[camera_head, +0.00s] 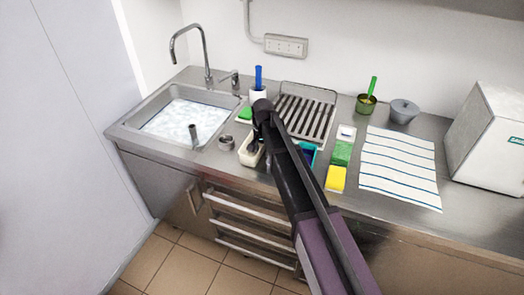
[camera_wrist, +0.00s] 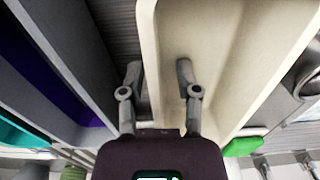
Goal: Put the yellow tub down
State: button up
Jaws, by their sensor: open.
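The yellow tub is a pale cream, open tub (camera_head: 244,156) that appears to rest level on the steel counter, right of the sink. In the wrist view its pale wall and inside (camera_wrist: 228,60) fill the middle and right. My gripper (camera_wrist: 158,78) is open, with one finger on the outer side of the tub's side wall and the other over its inside. A gap shows between the fingers and the wall. In the head view my gripper (camera_head: 260,137) is at the tub's right side, and my arm hides part of the tub.
A teal-blue tub (camera_head: 308,152) stands close to the right, partly behind my arm. A drying rack (camera_head: 308,112) is behind it. A small metal cup (camera_head: 226,142) and the water-filled sink (camera_head: 180,122) are left. A striped cloth (camera_head: 400,168) and sponges (camera_head: 336,178) lie right.

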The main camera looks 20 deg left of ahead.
jog(key=shift+r, duration=0.1)
notch_tip(320, 180, up, 12)
jog(key=p, duration=1.2)
jog(key=shift+d, duration=0.1)
dwell(0.8)
jog(key=s+d, duration=0.5)
jog(key=d, duration=0.8)
jog(key=s+d, duration=0.6)
jog(key=d, duration=0.7)
jog(key=s+d, duration=0.5)
jog(key=d, duration=0.9)
jog(key=shift+s+n, duration=0.3)
jog(key=shift+n, duration=0.1)
jog(key=shift+f+b, duration=0.65)
jog(key=shift+f, duration=0.05)
